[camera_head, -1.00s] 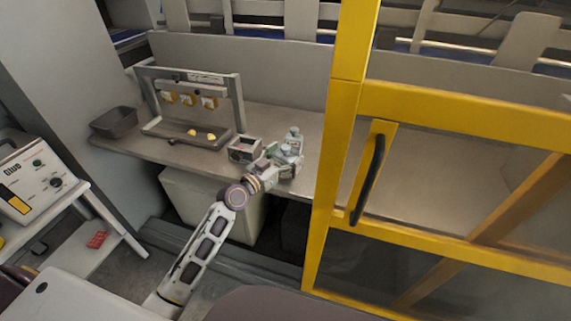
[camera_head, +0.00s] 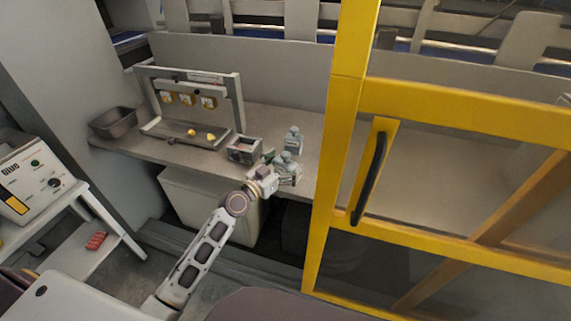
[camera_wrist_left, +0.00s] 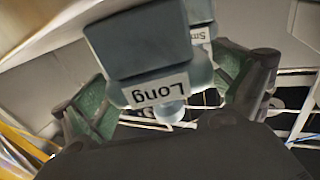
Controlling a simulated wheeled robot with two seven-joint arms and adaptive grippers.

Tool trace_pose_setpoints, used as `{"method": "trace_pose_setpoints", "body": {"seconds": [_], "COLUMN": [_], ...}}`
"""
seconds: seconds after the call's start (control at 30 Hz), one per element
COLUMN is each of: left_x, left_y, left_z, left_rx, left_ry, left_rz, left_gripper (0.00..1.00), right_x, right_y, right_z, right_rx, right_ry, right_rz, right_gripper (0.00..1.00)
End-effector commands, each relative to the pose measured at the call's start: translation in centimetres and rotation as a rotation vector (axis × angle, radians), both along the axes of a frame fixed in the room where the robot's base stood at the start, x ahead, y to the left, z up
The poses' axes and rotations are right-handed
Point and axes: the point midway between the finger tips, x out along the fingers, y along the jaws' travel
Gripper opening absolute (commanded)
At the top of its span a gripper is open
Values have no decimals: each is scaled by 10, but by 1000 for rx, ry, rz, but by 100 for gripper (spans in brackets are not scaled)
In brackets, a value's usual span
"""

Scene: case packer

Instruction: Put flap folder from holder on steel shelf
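My left gripper (camera_head: 288,174) is at the front edge of the grey shelf (camera_head: 215,163). A blue-grey flap folder (camera_head: 286,158) sits between its fingers. In the left wrist view this flap folder (camera_wrist_left: 155,50) carries a white label reading "Long", and green finger pads close in on both its sides. A second blue-grey piece (camera_head: 293,137) stands upright on the shelf just behind. Part of its label, "Sm", shows in the left wrist view (camera_wrist_left: 200,35). I cannot make out a separate holder under these pieces. My right gripper is not in view.
A small grey box (camera_head: 244,140) stands left of the gripper. A grey frame (camera_head: 238,100) with yellow parts and a dark bin (camera_head: 113,122) are further left. A yellow door frame (camera_head: 335,140) with a black handle stands close on the right.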

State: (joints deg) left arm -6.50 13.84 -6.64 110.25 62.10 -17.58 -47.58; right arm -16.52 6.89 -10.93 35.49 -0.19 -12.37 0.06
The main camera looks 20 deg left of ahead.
Motion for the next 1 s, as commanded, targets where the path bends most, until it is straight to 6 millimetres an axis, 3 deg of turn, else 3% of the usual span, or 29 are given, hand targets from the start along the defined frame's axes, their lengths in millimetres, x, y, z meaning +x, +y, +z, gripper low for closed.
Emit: {"method": "trace_pose_setpoints", "body": {"seconds": [0.23,0.53,1.0], "left_x": [0,0,-34], "left_y": [0,0,16], "left_z": [0,3,0], "left_rx": [0,-1,3], "left_ry": [0,0,1], "left_rz": [0,0,0], "left_gripper": [100,100,100], "right_x": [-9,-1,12], "right_y": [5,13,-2], "right_z": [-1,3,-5], "right_rx": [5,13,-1], "right_ry": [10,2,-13], "right_rz": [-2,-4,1], "right_gripper": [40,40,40]}}
